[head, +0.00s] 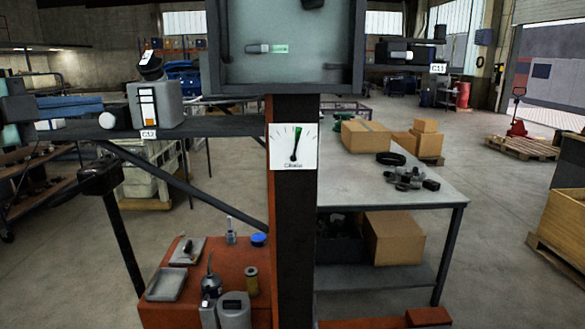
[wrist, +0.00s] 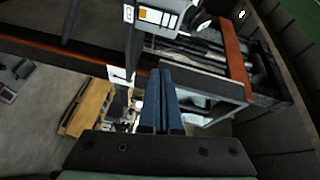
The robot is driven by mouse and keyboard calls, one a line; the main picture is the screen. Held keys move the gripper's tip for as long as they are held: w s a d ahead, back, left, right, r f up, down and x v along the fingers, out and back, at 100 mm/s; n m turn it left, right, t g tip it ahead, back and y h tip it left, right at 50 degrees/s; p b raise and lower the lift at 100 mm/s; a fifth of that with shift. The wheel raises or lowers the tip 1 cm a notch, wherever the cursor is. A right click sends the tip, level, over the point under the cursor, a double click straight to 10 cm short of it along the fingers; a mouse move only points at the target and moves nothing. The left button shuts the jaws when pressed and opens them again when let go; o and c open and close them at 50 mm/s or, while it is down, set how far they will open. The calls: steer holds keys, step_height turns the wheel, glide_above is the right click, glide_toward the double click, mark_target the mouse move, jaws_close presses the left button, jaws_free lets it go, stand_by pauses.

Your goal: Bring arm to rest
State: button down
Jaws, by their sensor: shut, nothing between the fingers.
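My gripper (wrist: 163,78) shows in the wrist view, with its two blue fingers side by side and together. It is shut and holds nothing. A grey container with an orange and white label (head: 155,106) stands on a dark shelf (head: 215,127) at the left of the head view. It seems to be the labelled grey container (wrist: 158,17) at the top of the wrist view.
A dial card (head: 293,147) is on the central post (head: 296,230), below an open grey box (head: 230,75). A workbench (head: 355,185) with a cardboard box (head: 366,136) and dark parts stands right. An orange surface (head: 188,312) with cans and trays is lower left.

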steer(key=w+d+f+n+t+y+b, duration=0.1)
steer(key=d+n+t+y, duration=0.15)
steer(key=d+n, duration=0.5)
steer(key=w+d+f+n+t+y+b, duration=0.1)
steer(key=w+d+n+y, duration=0.2)
steer(key=d, duration=0.7)
steer(key=s+d+r+n+t, duration=0.2)
steer(key=s+d+n, duration=0.1)
steer(key=s+d, duration=0.3)
steer(key=s+d+r+n+t+b, duration=0.1)
steer(key=s+d, duration=0.4)
steer(key=s, duration=0.6)
steer(key=s+d+r+n+t, duration=0.3)
steer(key=s+d+n+t, duration=0.1)
steer(key=s, duration=0.4)
steer(key=d+n, duration=0.1)
steer(key=d, duration=0.1)
steer(key=shift+s+d+r, duration=0.15)
steer(key=shift+d+r, duration=0.15)
steer(key=shift+r, duration=0.05)
steer(key=shift+n+t, duration=0.25)
